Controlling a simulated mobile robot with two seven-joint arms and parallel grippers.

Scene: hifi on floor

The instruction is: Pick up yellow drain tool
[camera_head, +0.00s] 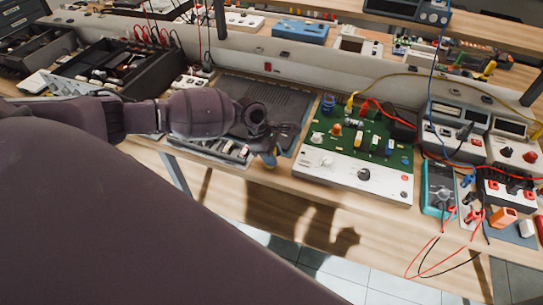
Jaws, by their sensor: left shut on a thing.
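My left arm comes in from the left, and its gripper (264,143) is over the front edge of the workbench. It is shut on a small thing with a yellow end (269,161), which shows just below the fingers. This appears to be the yellow drain tool; most of it is hidden by the gripper, and its shape cannot be made out. My right gripper is not in view.
A green circuit board trainer (362,143) stands right of the gripper. A dark mat (285,98) lies behind it, and a tray of small parts (222,150) lies to the left. A teal multimeter (437,188) and loose leads crowd the right.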

